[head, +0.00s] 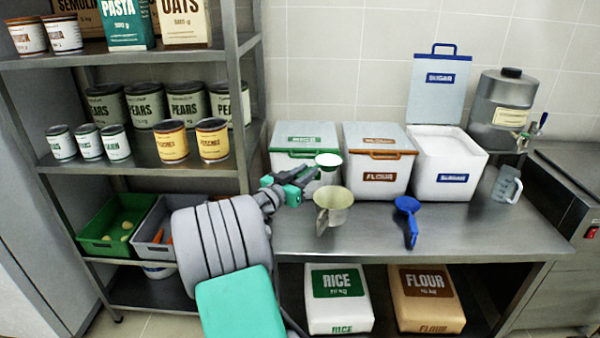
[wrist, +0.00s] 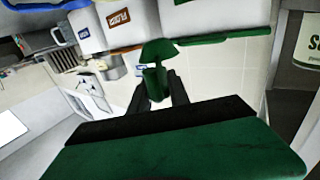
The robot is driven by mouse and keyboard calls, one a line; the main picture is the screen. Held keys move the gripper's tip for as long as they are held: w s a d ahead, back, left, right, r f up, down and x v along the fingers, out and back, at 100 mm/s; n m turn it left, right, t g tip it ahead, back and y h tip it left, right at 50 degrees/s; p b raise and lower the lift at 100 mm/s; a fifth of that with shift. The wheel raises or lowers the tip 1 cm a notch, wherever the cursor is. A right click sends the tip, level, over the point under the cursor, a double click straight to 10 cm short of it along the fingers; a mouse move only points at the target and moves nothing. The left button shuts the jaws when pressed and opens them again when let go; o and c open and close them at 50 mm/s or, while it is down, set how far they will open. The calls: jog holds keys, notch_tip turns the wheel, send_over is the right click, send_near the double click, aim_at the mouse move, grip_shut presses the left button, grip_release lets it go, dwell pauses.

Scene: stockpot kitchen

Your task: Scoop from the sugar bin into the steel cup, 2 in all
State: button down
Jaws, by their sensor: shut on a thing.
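The sugar bin (head: 450,176) is white with a blue label and stands on the counter, its lid (head: 440,88) raised behind and white contents showing. A steel cup (head: 334,207) with a handle stands nearer the counter's front edge. My gripper (head: 297,185) is shut on a green scoop (head: 328,160), held above the counter in front of the rice bin. The scoop's bowl looks white inside; I cannot tell whether it holds anything. In the wrist view the green scoop (wrist: 157,78) sits between the fingers. A blue scoop (head: 410,222) lies on the counter in front of the sugar bin.
The rice bin (head: 303,138) and flour bin (head: 380,141) are closed, left of the sugar bin. A grey jug (head: 507,186) and a dispenser (head: 502,110) stand at right. A shelf rack (head: 150,175) is at left. Counter is clear between cup and blue scoop.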

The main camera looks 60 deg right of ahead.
jog(key=shift+s+f, duration=0.25)
jog(key=shift+f, duration=0.1)
jog(key=shift+w+f+b, duration=0.15)
jog(key=shift+f+b, duration=0.3)
jog(key=shift+f, duration=0.15)
jog(key=s+m+b, duration=0.1)
jog(key=m, duration=0.2)
jog(key=s+f+m+b, duration=0.1)
jog(key=m+b, duration=0.1)
jog(key=m, duration=0.2)
jog(key=s+m+b, duration=0.1)
jog(key=m+b, duration=0.1)
jog(key=m, duration=0.2)
jog(key=shift+a+f, duration=0.25)
jog(key=m+b, duration=0.1)
jog(key=b, duration=0.2)
jog(key=s+m+b, duration=0.1)
jog(key=b, duration=0.3)
jog(key=m+b, duration=0.2)
jog(key=b, duration=0.1)
jog(key=shift+s+a+f, duration=0.1)
jog(key=shift+s+f, duration=0.15)
jog(key=shift+f, duration=0.05)
jog(key=m+b, duration=0.1)
jog(key=b, duration=0.2)
jog(key=m+b, duration=0.1)
jog(key=b, duration=0.2)
jog(key=shift+s+f, duration=0.35)
jog(key=shift+s, duration=0.05)
